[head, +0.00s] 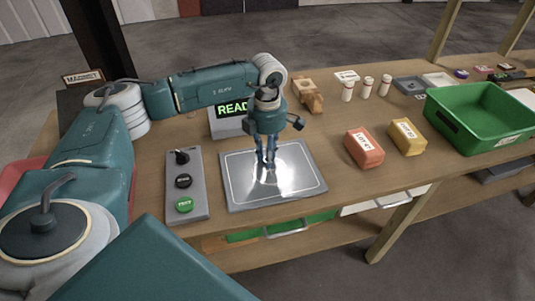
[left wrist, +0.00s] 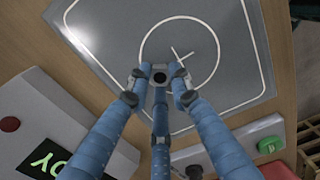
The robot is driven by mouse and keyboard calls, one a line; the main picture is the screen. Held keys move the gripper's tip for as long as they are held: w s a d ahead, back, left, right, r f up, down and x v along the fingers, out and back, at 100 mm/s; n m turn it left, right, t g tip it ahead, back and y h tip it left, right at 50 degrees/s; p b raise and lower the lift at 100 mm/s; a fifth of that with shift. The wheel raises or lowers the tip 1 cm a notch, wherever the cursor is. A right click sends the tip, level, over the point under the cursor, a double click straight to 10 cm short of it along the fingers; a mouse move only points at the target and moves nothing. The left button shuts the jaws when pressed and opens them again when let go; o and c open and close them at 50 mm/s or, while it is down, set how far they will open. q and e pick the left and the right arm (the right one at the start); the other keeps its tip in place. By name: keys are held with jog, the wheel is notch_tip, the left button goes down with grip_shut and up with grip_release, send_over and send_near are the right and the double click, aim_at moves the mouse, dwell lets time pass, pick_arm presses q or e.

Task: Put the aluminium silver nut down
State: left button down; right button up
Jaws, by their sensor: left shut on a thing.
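My left gripper (head: 266,166) is over the detector plate (head: 235,196), near its middle, with its fingers pointing down. In the left wrist view, the blue fingers of my left gripper (left wrist: 162,76) are closed together on a small grey nut (left wrist: 174,69) with a dark hole. The nut is close to the drawn circle on the plate (left wrist: 225,30); a small cross mark shows just beyond it. I cannot tell whether the nut touches the plate. In the head view, the nut is too small to make out between the fingers. My right gripper is not in view.
A display reading READY (head: 232,110) stands behind the plate. A button panel (head: 187,190) is left of it. An orange block (head: 364,149), a yellow block (head: 407,138) and a green bin (head: 480,117) are to the right. A wooden holder (head: 308,95) and white bottles (head: 367,87) stand behind.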

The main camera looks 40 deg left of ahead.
pick_arm(q)
jog(key=c, duration=2)
grip_release()
jog(key=shift+f, duration=0.1)
jog(key=o, duration=0.4)
jog(key=shift+o, duration=0.2)
jog(key=shift+r, duration=0.45)
notch_tip(320, 180, up, 12)
jog(key=b, duration=0.2)
jog(key=shift+f+b, duration=0.25)
jog(key=shift+b, duration=0.05)
